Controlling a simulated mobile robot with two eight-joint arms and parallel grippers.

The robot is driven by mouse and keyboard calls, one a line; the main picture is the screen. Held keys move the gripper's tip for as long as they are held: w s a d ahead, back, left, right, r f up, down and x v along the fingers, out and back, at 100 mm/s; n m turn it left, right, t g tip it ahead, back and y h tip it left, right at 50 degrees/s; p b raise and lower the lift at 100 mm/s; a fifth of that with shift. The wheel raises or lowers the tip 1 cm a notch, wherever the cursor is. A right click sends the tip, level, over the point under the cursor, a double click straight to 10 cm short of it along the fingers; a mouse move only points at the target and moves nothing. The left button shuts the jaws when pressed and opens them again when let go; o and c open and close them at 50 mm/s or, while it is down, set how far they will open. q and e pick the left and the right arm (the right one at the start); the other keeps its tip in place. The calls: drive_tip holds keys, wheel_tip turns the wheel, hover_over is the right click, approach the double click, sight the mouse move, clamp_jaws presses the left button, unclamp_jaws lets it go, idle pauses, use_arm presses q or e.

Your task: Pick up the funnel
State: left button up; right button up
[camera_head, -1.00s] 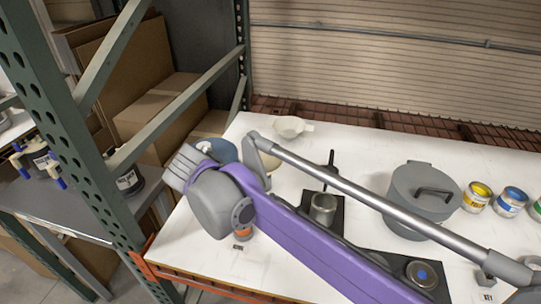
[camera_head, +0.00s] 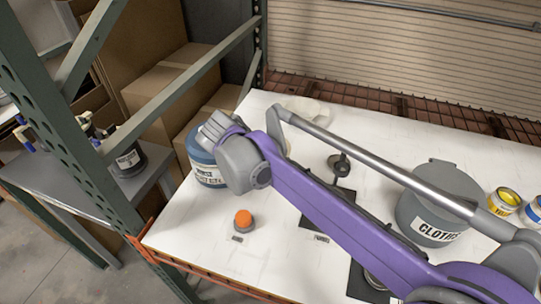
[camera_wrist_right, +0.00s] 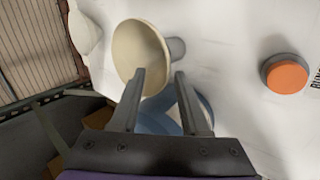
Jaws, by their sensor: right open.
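The funnel (camera_wrist_right: 135,50) shows in the right wrist view as a cream cone with a grey stem (camera_wrist_right: 176,49), its wide mouth facing left. In the head view it is hidden behind my right arm. My right gripper (camera_wrist_right: 160,72) is open and empty. In the wrist view its left fingertip overlaps the funnel's lower rim, and its right fingertip lies just below the stem; I cannot tell whether either touches. My left gripper is not in view.
A blue container (camera_head: 205,165) stands close to my right gripper. An orange-topped button (camera_head: 243,219) sits nearer the table's front edge. A pale bowl (camera_head: 311,112) is at the back. A grey bin (camera_head: 432,225) and paint cans (camera_head: 503,201) stand right. A green rack post (camera_head: 62,140) borders the left.

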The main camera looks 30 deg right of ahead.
drive_tip(key=x, duration=0.5)
drive_tip(key=shift+s+f, duration=0.1)
drive_tip(key=shift+f, duration=0.2)
clamp_jaws()
